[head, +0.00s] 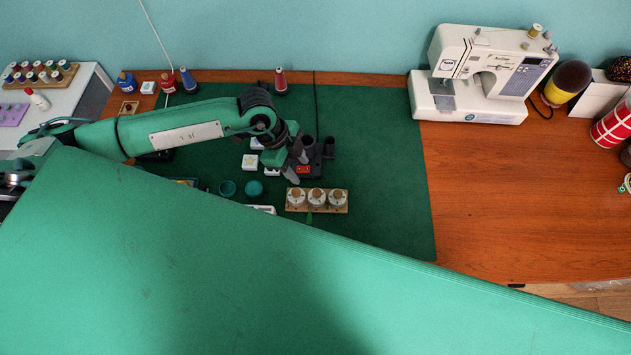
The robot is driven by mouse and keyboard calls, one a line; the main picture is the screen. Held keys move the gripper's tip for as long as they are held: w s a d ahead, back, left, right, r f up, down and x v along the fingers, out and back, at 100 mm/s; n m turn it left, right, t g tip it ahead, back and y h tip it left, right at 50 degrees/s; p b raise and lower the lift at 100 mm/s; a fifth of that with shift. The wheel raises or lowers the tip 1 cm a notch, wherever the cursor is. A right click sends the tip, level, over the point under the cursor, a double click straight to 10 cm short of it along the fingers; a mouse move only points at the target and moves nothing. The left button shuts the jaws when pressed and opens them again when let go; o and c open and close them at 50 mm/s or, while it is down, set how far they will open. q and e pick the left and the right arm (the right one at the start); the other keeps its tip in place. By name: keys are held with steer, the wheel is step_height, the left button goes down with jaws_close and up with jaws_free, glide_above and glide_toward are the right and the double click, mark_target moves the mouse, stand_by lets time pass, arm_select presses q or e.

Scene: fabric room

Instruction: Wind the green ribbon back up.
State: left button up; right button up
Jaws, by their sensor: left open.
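A wooden stand (295,209) on the dark green mat (380,150) holds three pale spools in a row. A short green strip, which looks like the green ribbon (309,219), hangs from the front of the middle spool (316,197). Its lower end runs close to the large green surface in front, so I cannot tell its full length. My left gripper (299,166) is open, just behind the spools, with fingers pointing down. Nothing shows between its fingers. My right gripper is out of view.
A black device with a red switch (303,169) sits close behind my left gripper. A sewing machine (480,75) stands at right. The brown table (520,190) is clear in front of it.

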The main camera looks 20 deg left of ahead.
mark_target(316, 192)
arm_select(q)
steer(key=p+x, duration=0.2)
steer(key=x, duration=0.8)
steer(key=shift+d, duration=0.1)
steer(key=shift+d+f, duration=0.15)
steer(key=shift+f, duration=0.15)
steer(key=shift+d+f, duration=0.1)
steer(key=shift+f, duration=0.25)
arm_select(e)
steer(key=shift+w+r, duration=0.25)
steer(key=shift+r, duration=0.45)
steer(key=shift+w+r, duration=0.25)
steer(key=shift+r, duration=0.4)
arm_select(q)
steer(key=shift+c, duration=0.4)
jaws_close()
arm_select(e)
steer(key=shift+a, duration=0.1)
arm_select(q)
steer(key=shift+m, duration=0.3)
